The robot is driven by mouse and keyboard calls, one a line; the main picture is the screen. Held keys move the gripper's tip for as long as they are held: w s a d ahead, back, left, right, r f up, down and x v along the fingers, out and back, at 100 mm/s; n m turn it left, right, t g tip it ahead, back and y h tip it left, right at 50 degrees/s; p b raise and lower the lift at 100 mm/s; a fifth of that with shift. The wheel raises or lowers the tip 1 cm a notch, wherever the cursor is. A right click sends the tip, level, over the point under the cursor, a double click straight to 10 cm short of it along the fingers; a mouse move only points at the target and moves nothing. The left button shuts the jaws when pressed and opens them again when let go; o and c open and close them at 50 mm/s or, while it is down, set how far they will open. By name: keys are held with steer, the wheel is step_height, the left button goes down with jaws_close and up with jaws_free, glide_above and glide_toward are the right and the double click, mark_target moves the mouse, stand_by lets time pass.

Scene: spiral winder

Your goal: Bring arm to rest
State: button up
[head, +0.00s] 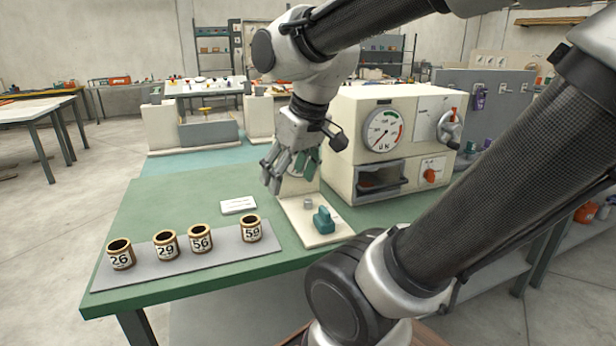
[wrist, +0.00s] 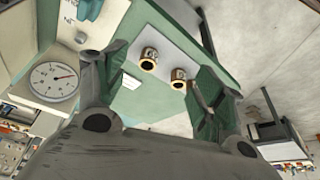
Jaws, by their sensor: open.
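My gripper (head: 288,170) is open and empty, in the air above the green table (head: 170,205), in front of the cream machine (head: 345,110). My arm arches over the table from the right in the head view. In the wrist view my gripper's fingers (wrist: 155,95) are spread apart, with nothing between them but the table further off. The machine's dial (wrist: 52,80) shows at the left of the wrist view. The machine hides nothing of the gripper.
Several numbered cups, among them 26 (head: 121,255) and 59 (head: 251,229), stand on a grey mat (head: 200,274). A white card (head: 238,206) lies behind them. A teal-handled switch (head: 323,220) sits on a cream plate (head: 305,232) below my gripper. A grey panel (head: 490,95) stands right of the machine.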

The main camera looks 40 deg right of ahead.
steer(key=shift+m+h, duration=0.3)
steer(key=shift+m, duration=0.2)
steer(key=s, duration=0.1)
steer(key=s+d, duration=0.1)
steer(key=s, duration=0.2)
steer(key=shift+s+d+r, duration=0.15)
steer(key=shift+s+d, duration=0.1)
steer(key=shift+d, duration=0.1)
